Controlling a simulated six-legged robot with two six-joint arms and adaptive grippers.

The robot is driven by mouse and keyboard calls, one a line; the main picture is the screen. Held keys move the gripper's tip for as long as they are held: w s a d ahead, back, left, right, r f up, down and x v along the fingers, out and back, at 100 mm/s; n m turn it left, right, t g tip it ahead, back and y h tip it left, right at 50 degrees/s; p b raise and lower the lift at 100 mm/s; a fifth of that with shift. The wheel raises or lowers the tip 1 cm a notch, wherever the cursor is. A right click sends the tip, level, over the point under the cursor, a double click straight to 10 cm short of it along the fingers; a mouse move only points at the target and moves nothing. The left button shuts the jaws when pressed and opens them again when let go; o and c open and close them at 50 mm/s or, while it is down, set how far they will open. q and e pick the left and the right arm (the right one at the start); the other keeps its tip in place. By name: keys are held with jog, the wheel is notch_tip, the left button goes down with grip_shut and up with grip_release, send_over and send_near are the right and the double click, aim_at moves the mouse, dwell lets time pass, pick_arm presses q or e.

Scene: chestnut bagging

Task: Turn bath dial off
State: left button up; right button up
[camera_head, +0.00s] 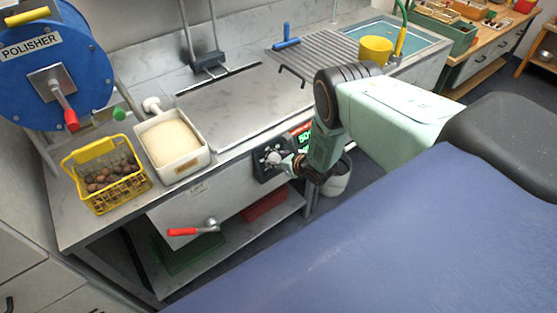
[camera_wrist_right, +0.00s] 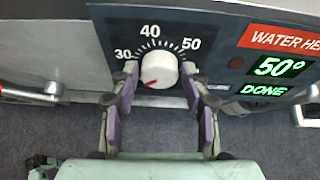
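The bath dial is a round white knob (camera_wrist_right: 160,68) on a dark panel (camera_wrist_right: 113,30) with a scale marked 30, 40 and 50. Its red pointer mark is at the lower left, below the 30. My right gripper (camera_wrist_right: 160,92) has one finger on each side of the knob, with purple pads. The fingers are apart, and I cannot tell whether either touches the knob. In the head view my right gripper (camera_head: 289,164) is at the dial panel (camera_head: 266,172) on the bench front. My left gripper is not in view.
A water heater display (camera_wrist_right: 278,67) beside the dial reads 50° and DONE in green. On the bench stand a yellow basket (camera_head: 105,196) of chestnuts, a white tub (camera_head: 173,175) and a blue polisher drum (camera_head: 75,68). A red-handled crank (camera_head: 193,230) sticks out below left.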

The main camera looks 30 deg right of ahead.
jog(key=shift+o, duration=1.1)
jog(key=shift+s, duration=0.1)
jog(key=shift+f, duration=0.1)
